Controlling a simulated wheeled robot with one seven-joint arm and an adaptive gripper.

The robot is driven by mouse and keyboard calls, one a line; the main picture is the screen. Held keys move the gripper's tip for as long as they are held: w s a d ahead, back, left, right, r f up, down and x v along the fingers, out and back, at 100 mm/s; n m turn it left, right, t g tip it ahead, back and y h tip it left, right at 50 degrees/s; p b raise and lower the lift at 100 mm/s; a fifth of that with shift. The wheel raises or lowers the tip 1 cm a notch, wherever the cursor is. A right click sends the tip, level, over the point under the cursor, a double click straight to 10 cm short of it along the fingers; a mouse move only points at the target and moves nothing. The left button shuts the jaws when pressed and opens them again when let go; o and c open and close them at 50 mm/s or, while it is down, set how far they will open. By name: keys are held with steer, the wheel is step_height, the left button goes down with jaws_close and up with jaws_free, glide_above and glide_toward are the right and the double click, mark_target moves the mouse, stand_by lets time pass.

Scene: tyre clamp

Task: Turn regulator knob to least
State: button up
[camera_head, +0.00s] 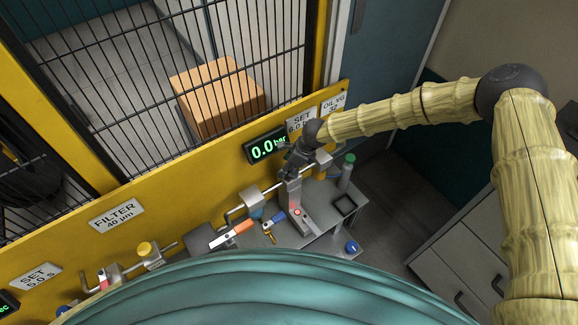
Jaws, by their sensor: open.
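My gripper (289,172) is at the pipe line on the yellow panel (205,195), just right of the green-lit pressure display (265,147), which reads 0.0 bar. A sign (300,121) reading SET 6.0 with a partly covered unit is above it. The regulator knob cannot be made out; it may be hidden behind my dark gripper. My gripper is open and seems to be right above a grey fitting (291,192); whether they touch cannot be told.
Below are a grey bench (325,240) with a blue knob (352,247), a green-capped bottle (347,170) and an orange-handled tool (231,236). A wire fence (150,80) stands behind the panel, with a cardboard box (217,96) beyond.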

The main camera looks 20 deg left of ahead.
steer(key=v, duration=1.2)
stand_by(0.3)
steer(key=s+d+f+n+t+h, duration=0.1)
steer(key=s+d+f+n+h, duration=0.1)
steer(key=s+d+f+n, duration=0.5)
steer(key=s+d+f+n+h, duration=0.25)
steer(key=s+d+f, duration=0.55)
steer(key=s+d, duration=0.4)
steer(key=s+d+r+n+g, duration=0.1)
steer(key=s+d+n, duration=0.7)
steer(key=s+d, duration=0.9)
steer(key=shift+s+d+r, duration=0.35)
steer(key=shift+d+r, duration=0.3)
steer(key=shift+d, duration=0.25)
